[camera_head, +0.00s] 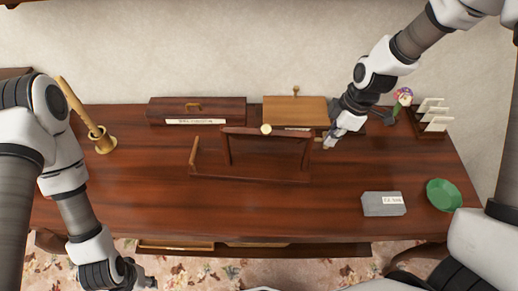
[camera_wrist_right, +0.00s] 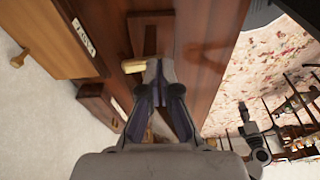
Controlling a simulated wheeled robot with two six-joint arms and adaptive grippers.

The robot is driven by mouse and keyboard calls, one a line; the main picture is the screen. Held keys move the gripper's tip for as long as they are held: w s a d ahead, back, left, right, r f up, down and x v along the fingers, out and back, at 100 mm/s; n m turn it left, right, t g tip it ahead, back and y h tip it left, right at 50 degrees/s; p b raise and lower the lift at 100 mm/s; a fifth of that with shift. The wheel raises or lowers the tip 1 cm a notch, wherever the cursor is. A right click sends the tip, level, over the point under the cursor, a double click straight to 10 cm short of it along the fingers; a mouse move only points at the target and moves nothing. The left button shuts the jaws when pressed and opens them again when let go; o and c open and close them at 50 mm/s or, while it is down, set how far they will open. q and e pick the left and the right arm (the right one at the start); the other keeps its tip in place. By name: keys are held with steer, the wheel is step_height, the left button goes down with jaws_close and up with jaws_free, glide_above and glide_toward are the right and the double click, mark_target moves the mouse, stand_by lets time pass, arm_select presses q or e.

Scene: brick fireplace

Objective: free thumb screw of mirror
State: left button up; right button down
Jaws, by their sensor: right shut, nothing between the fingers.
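The mirror's dark wooden frame (camera_head: 265,131) stands on its base (camera_head: 250,178) in the middle of the desk. A tan knob, apparently the thumb screw (camera_wrist_right: 133,66), shows beside my right fingertips in the wrist view. My right gripper (camera_head: 330,143) is at the mirror's right end; its fingers (camera_wrist_right: 160,68) are shut with nothing between them. I cannot tell whether they touch the knob. My left gripper (camera_head: 145,281) hangs near the front left; its finger opening is unclear.
Behind the mirror stand a dark long box (camera_head: 197,110) and a lighter wooden box (camera_head: 295,110) with a knob. A letter rack (camera_head: 434,118), a grey box (camera_head: 383,204) and a green bowl (camera_head: 443,195) are at right. A brass mortar (camera_head: 103,141) is at left. The front left desk top is clear.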

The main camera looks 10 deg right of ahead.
step_height(320, 180, up, 7)
steer(key=p, duration=0.5)
steer(key=shift+f, duration=0.2)
steer(key=shift+r, duration=0.1)
step_height(320, 180, up, 12)
steer(key=d, duration=0.2)
steer(key=shift+s+d+f, duration=0.15)
steer(key=shift+s+f, duration=0.05)
steer(key=shift+s, duration=0.1)
